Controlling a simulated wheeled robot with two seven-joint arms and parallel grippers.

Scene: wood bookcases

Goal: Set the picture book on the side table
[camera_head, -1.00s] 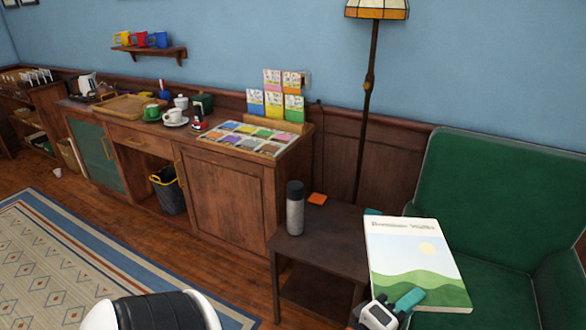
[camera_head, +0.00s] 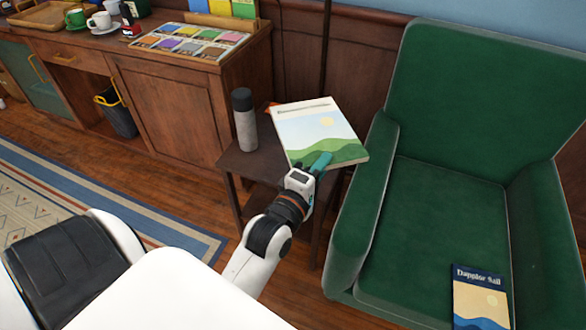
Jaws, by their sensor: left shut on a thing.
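The picture book (camera_head: 318,128) has a white cover with green hills and a pale sun. My left gripper (camera_head: 318,163) is shut on its near edge. The book is over the dark wooden side table (camera_head: 238,163) and hides much of its top. I cannot tell whether the book touches the tabletop or hangs just above it. A grey flask with a dark lid (camera_head: 244,120) stands upright on the table, just left of the book. My right gripper is not in view.
A green armchair (camera_head: 432,215) stands right of the table, with a book titled "Dappior Sail" (camera_head: 480,297) on its seat. An orange item (camera_head: 271,107) shows behind the picture book. A wooden cabinet (camera_head: 180,105) stands to the left.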

